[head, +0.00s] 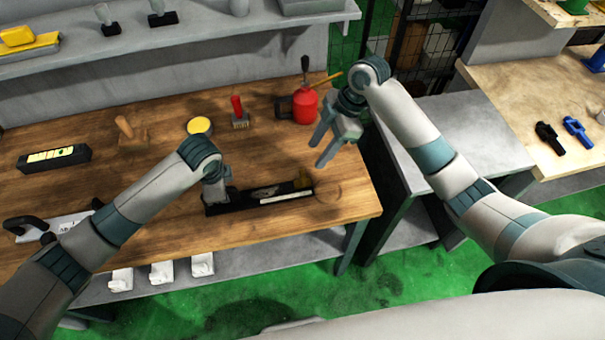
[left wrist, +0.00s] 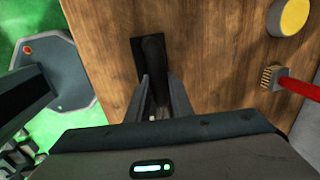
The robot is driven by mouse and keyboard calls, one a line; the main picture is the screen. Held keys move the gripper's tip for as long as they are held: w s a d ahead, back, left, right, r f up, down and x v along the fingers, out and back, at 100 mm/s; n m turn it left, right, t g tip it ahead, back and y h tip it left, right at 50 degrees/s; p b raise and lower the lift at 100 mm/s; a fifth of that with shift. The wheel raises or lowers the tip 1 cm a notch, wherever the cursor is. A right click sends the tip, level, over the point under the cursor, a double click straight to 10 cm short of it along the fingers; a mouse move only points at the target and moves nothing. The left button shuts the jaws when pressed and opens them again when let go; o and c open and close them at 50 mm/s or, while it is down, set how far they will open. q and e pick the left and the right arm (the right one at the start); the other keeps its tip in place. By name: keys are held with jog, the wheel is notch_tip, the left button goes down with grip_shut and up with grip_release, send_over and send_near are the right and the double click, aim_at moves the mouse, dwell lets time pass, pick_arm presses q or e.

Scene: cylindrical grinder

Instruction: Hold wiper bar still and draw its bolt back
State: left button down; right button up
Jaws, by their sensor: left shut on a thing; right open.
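The wiper bar (head: 258,199) is a long black bar lying on the wooden bench near its front edge, with pale strips along its top. My left gripper (head: 215,200) is shut on the bar's left end. In the left wrist view the dark bar (left wrist: 152,55) runs away from between the left fingers (left wrist: 158,82). A small brownish part shows at the bar's right end; I cannot tell whether it is the bolt. My right gripper (head: 317,154) is open and empty, above and to the right of that end, apart from the bar.
A red oil can (head: 305,106), a red-handled brush (head: 238,113) and a yellow-topped tin (head: 199,126) stand behind the bar on the bench. A black box (head: 54,158) lies at the left. A grey side table (head: 450,125) is at the right. The bench right of the bar is clear.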

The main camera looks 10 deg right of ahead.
aim_at(304, 173)
jog(key=shift+x, duration=6)
